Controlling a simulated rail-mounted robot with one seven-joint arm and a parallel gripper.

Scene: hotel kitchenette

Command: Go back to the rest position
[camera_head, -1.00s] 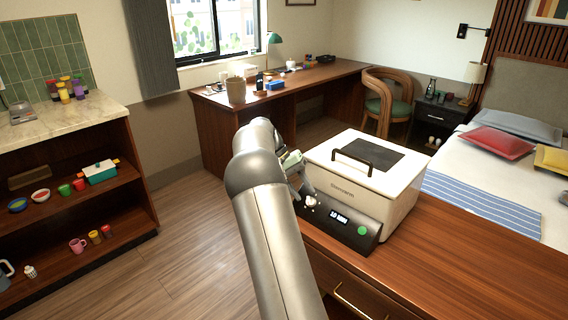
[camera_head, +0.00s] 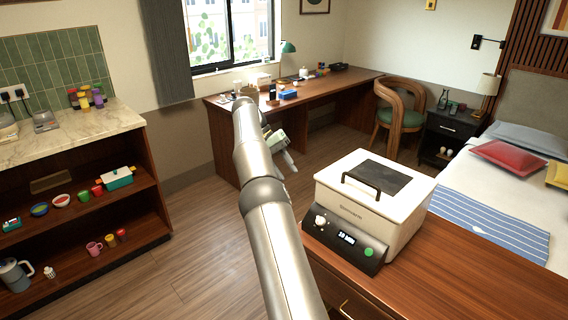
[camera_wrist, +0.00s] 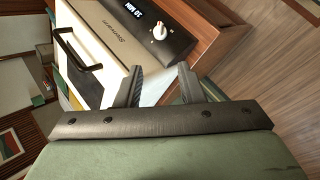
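My gripper (camera_head: 289,157) is raised over the floor, left of the white appliance and apart from it. In the wrist view, its two dark fingers (camera_wrist: 160,70) stand apart with nothing held between them. The white appliance (camera_head: 406,203) stands on the wooden counter with its lid closed. It has a black lid handle, a white dial, a lit display and a green button. It also shows in the wrist view (camera_wrist: 112,42), tilted, beyond the fingers.
The wooden counter (camera_head: 480,270) fills the lower right. A desk (camera_head: 340,85) with small items stands at the back, with a chair (camera_head: 402,108) beside it. A shelf unit (camera_head: 110,213) with dishes stands at left. Floor (camera_head: 205,240) between them is clear.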

